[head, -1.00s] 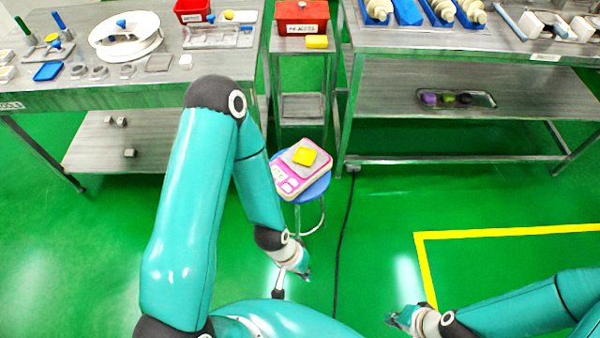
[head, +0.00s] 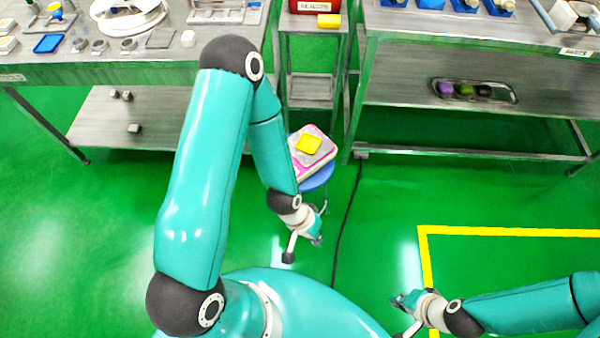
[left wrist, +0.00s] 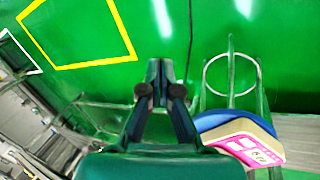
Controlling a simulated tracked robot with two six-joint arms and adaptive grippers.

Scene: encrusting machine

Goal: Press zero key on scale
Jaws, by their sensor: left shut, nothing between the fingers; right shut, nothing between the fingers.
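The pink and white scale (head: 315,150) sits on a round blue stool (head: 318,180) in the middle of the head view, with a yellow square piece (head: 309,144) on its pan. My left forearm hides the scale's left front part and its keys there. In the left wrist view the scale's front panel (left wrist: 250,150) shows at the lower right, with its keys too small to read. My left gripper (head: 317,241) is shut and empty, in front of the stool and apart from the scale; its fingers also show in the left wrist view (left wrist: 160,66). My right gripper (head: 396,301) is shut and empty at the lower right.
A steel bench with trays and parts (head: 130,73) stands at the left. A small stand with a red bin (head: 314,6) is behind the stool, and another bench (head: 450,30) is at the right. A black cable (head: 346,215) runs along the green floor.

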